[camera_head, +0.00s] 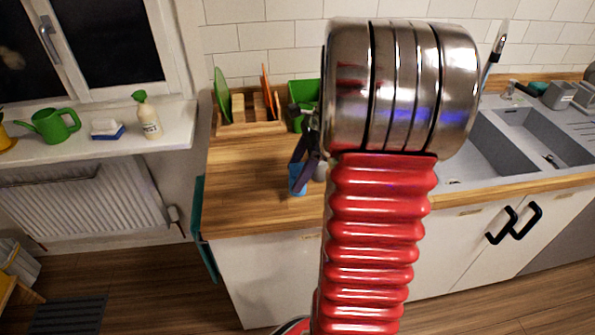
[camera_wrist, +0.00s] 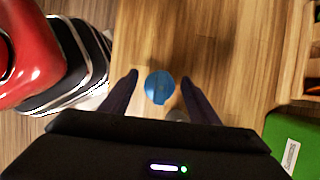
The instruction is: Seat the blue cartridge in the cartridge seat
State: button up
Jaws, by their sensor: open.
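The blue cartridge (camera_wrist: 160,87) shows as a round blue top in the wrist view, between the two fingertips of my gripper (camera_wrist: 159,78). Gaps show on both sides of it, so the fingers look apart from it. In the head view the blue cartridge (camera_head: 297,180) is on the wooden counter, partly covered by the dark fingers of my gripper (camera_head: 299,168), which is open. A pale rounded thing beside it is mostly hidden behind my gripper and arm. I cannot make out the cartridge seat in either view.
A green box (camera_head: 303,92) and a wooden rack (camera_head: 251,126) with boards stand at the back of the counter (camera_head: 250,205). The green box also shows in the wrist view (camera_wrist: 288,135). A sink (camera_head: 505,150) lies to the right. The front-left counter is clear.

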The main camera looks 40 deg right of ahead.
jog(key=v, duration=1.3)
jog(key=shift+r, duration=0.35)
jog(key=shift+w, duration=0.15)
jog(key=s+a+f+n+t+h, duration=0.1)
jog(key=s+a+n, duration=0.1)
jog(key=a+n, duration=0.6)
jog(key=s+a+f+n+t+h, duration=0.1)
jog(key=s+a+n, duration=0.2)
jog(key=a+n, duration=0.5)
jog(key=s+a+f+n+t+h, duration=0.1)
jog(key=s+a+n, duration=0.1)
jog(key=a+n, duration=0.6)
jog(key=a, duration=0.7)
jog(key=shift+s+a+n+h, duration=0.3)
jog(key=shift+a+n+h, duration=0.1)
jog(key=shift+o, duration=0.6)
